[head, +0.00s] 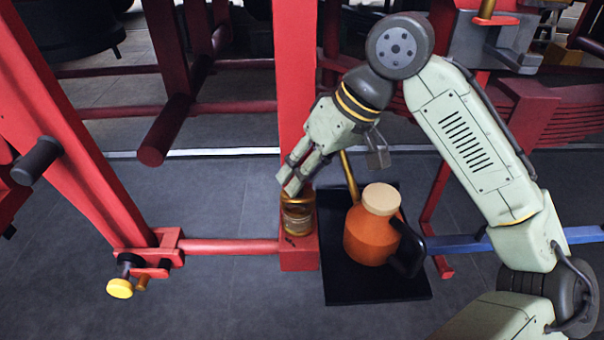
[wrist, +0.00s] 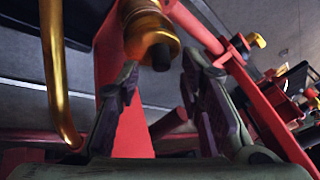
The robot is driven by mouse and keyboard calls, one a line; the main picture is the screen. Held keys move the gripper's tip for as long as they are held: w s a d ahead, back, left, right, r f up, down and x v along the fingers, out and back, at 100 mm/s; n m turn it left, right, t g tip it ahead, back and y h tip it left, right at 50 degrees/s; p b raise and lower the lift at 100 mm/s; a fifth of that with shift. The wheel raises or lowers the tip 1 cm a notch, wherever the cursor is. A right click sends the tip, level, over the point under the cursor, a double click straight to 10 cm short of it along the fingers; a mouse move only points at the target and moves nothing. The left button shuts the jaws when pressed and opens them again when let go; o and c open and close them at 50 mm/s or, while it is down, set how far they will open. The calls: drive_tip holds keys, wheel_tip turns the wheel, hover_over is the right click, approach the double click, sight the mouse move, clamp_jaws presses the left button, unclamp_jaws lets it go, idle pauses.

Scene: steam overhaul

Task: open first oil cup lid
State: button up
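The brass oil cup (head: 298,218) stands on a red block at the foot of the red upright. Its top is partly hidden by my gripper (head: 288,185), which slants down over it from the upper right. In the wrist view the brass cup (wrist: 150,28) shows at the top, with a dark round knob (wrist: 161,56) on its near side. The two fingers of my gripper (wrist: 158,85) are spread apart with nothing between them. The cup lies beyond the tips. I cannot tell whether the fingers touch the cup or how its lid stands.
An orange oil can (head: 368,238) with a cream cap and brass spout stands on a black tray (head: 345,290) just right of the cup. Its spout (wrist: 56,75) rises close to my gripper. Red frame bars (head: 230,246) run left; a yellow-capped knob (head: 120,288) sits lower left.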

drive_tip(key=v, duration=1.1)
drive_tip(key=shift+c, duration=0.6)
